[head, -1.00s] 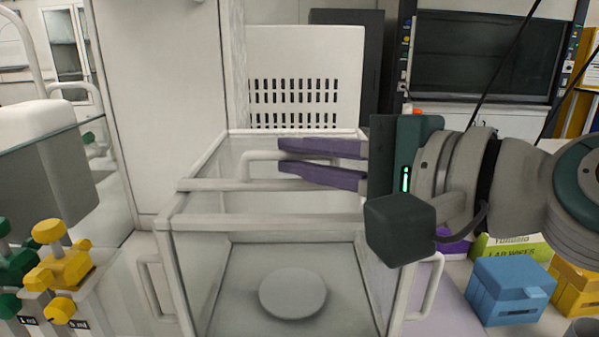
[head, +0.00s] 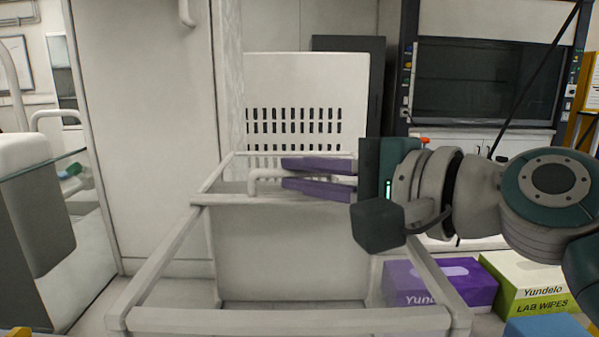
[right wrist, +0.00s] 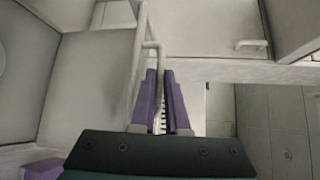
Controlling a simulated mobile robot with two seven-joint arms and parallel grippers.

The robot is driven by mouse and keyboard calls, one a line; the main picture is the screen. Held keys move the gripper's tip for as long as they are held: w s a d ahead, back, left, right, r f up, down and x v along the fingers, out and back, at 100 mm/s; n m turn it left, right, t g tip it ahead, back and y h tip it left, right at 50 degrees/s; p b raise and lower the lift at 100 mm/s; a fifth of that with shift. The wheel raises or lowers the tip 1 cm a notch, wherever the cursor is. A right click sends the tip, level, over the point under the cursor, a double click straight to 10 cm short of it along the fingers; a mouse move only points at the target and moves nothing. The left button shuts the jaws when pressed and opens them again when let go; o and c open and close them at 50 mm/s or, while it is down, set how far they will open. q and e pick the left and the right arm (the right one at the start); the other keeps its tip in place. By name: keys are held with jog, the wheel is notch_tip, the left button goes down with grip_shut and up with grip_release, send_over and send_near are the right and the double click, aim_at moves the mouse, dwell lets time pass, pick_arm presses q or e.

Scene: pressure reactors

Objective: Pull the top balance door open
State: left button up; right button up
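The balance is a glass box with a white frame (head: 290,321) in the head view. Its top door has a pale front bar (head: 225,199) well back from the frame's front edge, with the top uncovered in front of it. The door's bent white handle (head: 253,183) stands on it and also shows in the right wrist view (right wrist: 152,47). My right gripper (head: 284,174) reaches in from the right, its purple fingers closed around the handle's bar. The fingers also show in the right wrist view (right wrist: 162,73) and partly hide the bar. My left gripper is not in view.
A white panel with slots (head: 305,80) stands behind the balance. A purple tissue box (head: 440,280) and a green and white wipes box (head: 530,282) stand at right, beside a blue box (head: 545,327).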

jog(key=shift+o, duration=0.8)
jog(key=v, duration=1)
